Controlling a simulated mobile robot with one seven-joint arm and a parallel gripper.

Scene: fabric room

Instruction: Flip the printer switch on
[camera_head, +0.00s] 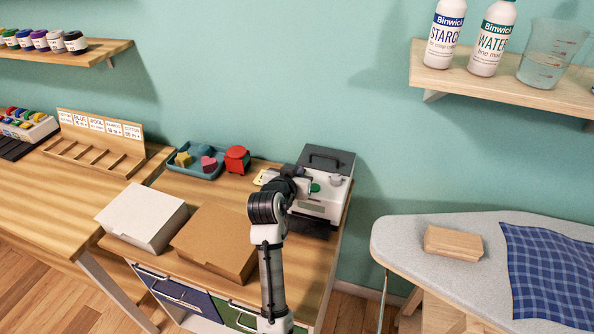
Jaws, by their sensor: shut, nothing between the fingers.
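The printer (325,162) is a white and dark grey box with a handle on its lid. It stands at the back right corner of the wooden desk. A small green round part (315,188) and a pale knob-like part show on its front. I cannot tell which part is the switch or how it is set. My gripper (302,186) is at the printer's front left, shut and empty. It is small and partly hidden by my wrist, so I cannot tell whether it touches the printer.
A white box (142,215) and a brown box (215,243) lie on the desk's front. A teal tray (205,172) with shapes and a red object (237,160) stand behind. An ironing board (410,240) is to the right, below a shelf (500,83) with bottles.

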